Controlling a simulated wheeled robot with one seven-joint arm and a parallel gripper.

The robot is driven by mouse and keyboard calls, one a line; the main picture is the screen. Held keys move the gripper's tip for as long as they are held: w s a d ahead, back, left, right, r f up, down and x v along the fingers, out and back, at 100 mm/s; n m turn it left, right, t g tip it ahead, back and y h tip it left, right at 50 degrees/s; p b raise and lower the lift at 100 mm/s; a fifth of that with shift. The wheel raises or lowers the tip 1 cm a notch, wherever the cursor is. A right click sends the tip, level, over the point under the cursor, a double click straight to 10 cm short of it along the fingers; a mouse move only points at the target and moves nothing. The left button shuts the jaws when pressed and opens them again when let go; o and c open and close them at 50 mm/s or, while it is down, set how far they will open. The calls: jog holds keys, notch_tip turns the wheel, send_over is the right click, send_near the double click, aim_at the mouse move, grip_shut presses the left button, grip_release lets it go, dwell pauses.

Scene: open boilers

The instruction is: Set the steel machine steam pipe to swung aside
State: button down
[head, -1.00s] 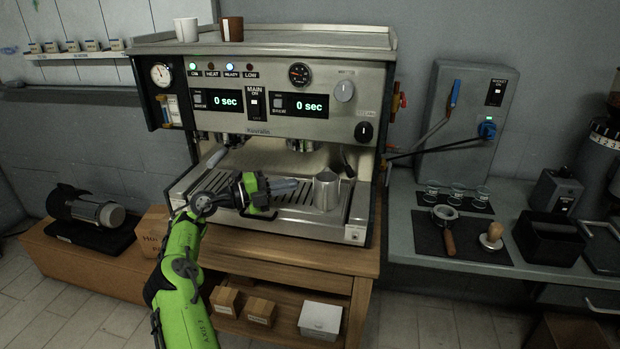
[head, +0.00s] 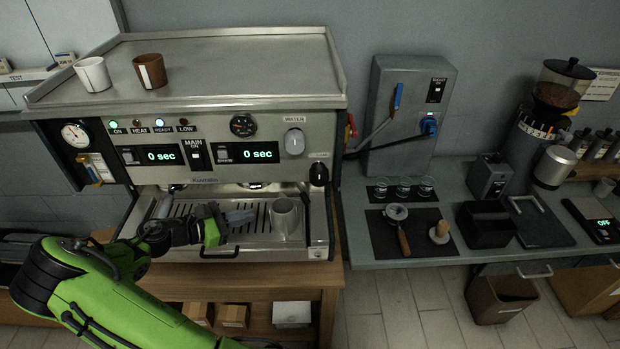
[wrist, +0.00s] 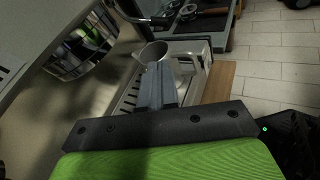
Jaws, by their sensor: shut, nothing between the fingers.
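The steel espresso machine (head: 225,108) stands on a wooden stand. A thin pipe with a dark upper part, seemingly the steam pipe (head: 306,208), hangs at the right of its front, just right of a steel pitcher (head: 284,218) on the drip tray. In the wrist view a dark curved pipe (wrist: 150,18) shows at the top, beyond the pitcher (wrist: 152,52). My gripper (head: 246,216) is shut and empty over the drip tray, left of the pitcher and apart from the pipe. In the wrist view its fingers (wrist: 158,75) point toward the pitcher, which partly hides the tray.
A white cup (head: 92,74) and a brown cup (head: 150,71) stand on the machine top. A grey wall box (head: 410,110) with cables is to the right. The side counter (head: 372,245) holds small glasses, a portafilter (head: 400,228) and a tamper (head: 439,232).

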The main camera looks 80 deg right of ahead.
jog(key=n, duration=0.2)
send_near(303, 201)
jog(key=shift+n, duration=0.4)
jog(key=x, duration=0.5)
jog(key=shift+d+f+b, duration=0.15)
jog(key=shift+f+b, duration=0.2)
jog(key=shift+b, duration=0.05)
jog(key=shift+s+d, duration=0.45)
